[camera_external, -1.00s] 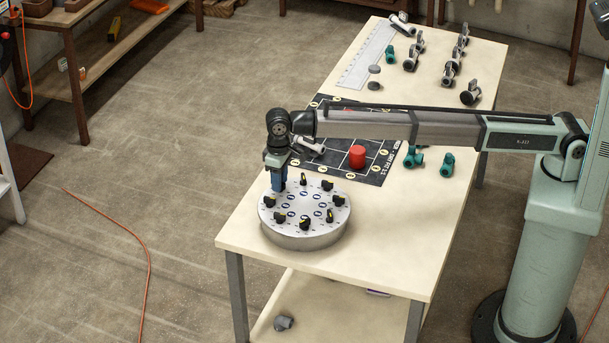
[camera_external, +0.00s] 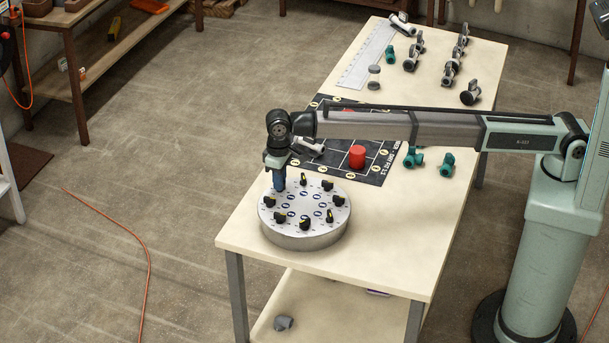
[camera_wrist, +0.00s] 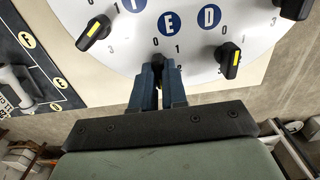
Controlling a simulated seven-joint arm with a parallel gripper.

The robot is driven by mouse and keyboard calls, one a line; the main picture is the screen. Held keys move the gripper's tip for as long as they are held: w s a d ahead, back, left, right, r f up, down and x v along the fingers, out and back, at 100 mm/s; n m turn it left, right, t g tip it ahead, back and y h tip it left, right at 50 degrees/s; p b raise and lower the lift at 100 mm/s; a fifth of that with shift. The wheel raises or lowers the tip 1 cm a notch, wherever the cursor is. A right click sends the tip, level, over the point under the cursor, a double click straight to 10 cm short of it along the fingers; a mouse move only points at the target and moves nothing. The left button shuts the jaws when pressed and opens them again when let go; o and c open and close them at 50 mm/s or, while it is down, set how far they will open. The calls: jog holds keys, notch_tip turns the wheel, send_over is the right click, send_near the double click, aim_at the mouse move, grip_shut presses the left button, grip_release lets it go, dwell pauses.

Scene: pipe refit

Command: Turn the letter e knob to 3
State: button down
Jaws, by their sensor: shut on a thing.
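A round grey-white panel (camera_external: 322,196) with several black knobs and blue letter discs stands on the near end of the table. In the wrist view the E disc (camera_wrist: 168,22) is just above my gripper (camera_wrist: 160,72), with the D disc to its right. My gripper, also seen in the external view (camera_external: 279,186), points down at the panel's far left edge. Its blue fingers are shut on the letter e knob (camera_wrist: 157,61), a dark piece between them. Most of this knob and its pointer are hidden, so I cannot read its setting.
A neighbouring knob (camera_wrist: 95,32) with a yellow mark is left of the fingers, and the D knob (camera_wrist: 230,60) is to the right. A red cylinder (camera_external: 357,157) stands on a black marked mat (camera_external: 372,177) behind the panel. Pipe fittings lie farther back.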

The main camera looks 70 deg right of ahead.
jog(key=shift+n, duration=0.7)
jog(key=c, duration=1.2)
grip_release()
jog(key=shift+o, duration=0.2)
notch_tip(320, 180, up, 14)
jog(key=shift+f, duration=0.1)
